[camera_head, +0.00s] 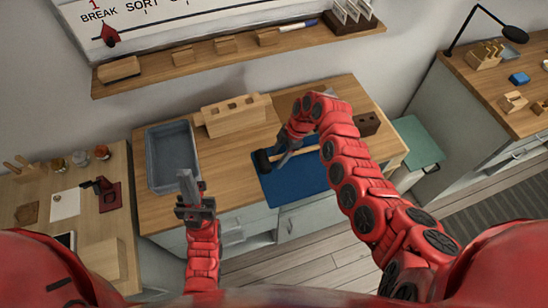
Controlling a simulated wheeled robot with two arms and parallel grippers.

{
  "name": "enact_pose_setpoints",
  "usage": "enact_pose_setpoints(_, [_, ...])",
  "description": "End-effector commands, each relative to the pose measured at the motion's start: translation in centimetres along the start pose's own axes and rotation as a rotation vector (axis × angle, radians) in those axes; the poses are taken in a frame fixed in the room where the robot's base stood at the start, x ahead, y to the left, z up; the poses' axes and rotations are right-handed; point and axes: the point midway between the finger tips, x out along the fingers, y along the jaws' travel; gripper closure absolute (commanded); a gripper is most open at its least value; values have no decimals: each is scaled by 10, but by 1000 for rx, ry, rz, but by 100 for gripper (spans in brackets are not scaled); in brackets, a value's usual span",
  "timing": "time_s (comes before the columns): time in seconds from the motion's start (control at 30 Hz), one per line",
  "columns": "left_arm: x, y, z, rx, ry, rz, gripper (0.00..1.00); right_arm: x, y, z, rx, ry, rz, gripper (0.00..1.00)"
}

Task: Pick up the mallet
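The mallet (262,161) has a black head and a light wooden handle, and lies on the blue mat (290,190) on the middle workbench. The head is toward the left edge of the mat and the handle runs to the right. My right gripper (284,150) is over the mallet, close to the handle just right of the head. My arm hides part of the handle, and I cannot tell whether the fingers touch it or are closed. My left gripper (188,190) is above the front left of the bench, away from the mallet. Its finger opening is unclear.
A grey tray (152,176) sits at the bench's left. A wooden block with slots (235,115) stands at the back, and a dark brick-like block (367,123) at the back right. A wooden shelf (225,62) runs along the wall. Bench surface between tray and mat is clear.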

Motion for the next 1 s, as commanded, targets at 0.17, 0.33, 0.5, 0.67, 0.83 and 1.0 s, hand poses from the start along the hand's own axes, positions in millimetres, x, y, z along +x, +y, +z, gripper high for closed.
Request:
enact_pose_setpoints(0.17, [0, 0, 0, 0, 0, 0, 100, 0, 0, 0, 0, 0, 0, 72])
enact_pose_setpoints(0.33, [0, 0, 0, 0, 0, 0, 100, 0, 0, 0, 0, 0, 1, 100])
enact_pose_setpoints(0.5, [0, 0, 0, 0, 0, 0, 100, 0, 0, 0, 0, 0, 1, 100])
enact_pose_setpoints(0.67, [0, 0, 0, 0, 0, 0, 100, -1, 0, 0, 0, 0, 1, 100])
enact_pose_setpoints(0.83, [0, 0, 0, 0, 0, 0, 100, -1, 0, 0, 0, 0, 2, 100])
enact_pose_setpoints(1.0, [-3, 0, 0, 0, 0, 0, 100, -4, 2, -2, -1, 1, 6, 100])
